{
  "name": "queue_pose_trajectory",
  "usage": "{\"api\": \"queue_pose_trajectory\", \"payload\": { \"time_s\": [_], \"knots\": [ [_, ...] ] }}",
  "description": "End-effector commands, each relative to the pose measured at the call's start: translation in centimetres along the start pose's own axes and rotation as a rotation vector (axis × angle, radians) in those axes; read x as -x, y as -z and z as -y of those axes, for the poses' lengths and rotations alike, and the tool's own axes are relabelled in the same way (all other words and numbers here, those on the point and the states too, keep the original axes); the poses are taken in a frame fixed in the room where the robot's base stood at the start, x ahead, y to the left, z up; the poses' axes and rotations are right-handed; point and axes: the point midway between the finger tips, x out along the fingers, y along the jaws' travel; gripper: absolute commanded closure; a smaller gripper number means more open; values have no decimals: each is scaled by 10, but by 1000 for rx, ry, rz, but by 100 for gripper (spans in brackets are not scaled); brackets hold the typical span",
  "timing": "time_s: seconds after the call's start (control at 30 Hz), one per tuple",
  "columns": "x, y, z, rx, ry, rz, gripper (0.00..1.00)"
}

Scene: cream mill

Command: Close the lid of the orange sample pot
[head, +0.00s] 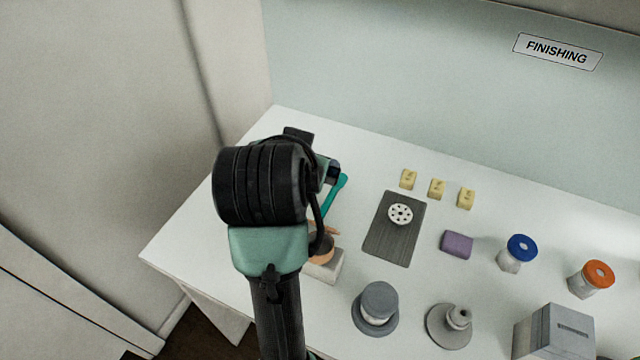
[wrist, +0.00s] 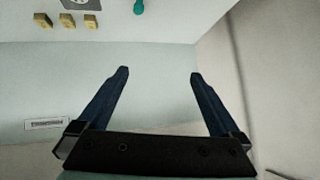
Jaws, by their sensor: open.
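The orange sample pot (head: 582,288) stands on the white bench at the far right of the head view. I cannot tell how firmly the lid is seated. My gripper (wrist: 158,74) is open and empty, its two dark fingers wide apart in the wrist view. It is over the left part of the bench, far from the pot; my arm mostly hides it in the head view. The pot is not in the wrist view.
A blue-lidded pot (head: 510,261) and a purple block (head: 457,244) stand left of the orange pot. A grey box (head: 553,336) is in front of it. Three yellow cubes (head: 437,189), a dark board (head: 383,245) and grey round pieces (head: 376,304) occupy the middle.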

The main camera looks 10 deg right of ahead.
Motion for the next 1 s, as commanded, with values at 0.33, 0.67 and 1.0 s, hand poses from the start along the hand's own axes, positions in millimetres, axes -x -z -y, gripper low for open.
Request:
{"api": "queue_pose_trajectory", "payload": {
  "time_s": [0.33,0.67,1.0],
  "knots": [
    [38,-44,-22,-54,-228,405,0],
    [26,-64,-29,-62,-257,449,0],
    [-23,-86,-43,-61,-259,452,0]
  ]
}}
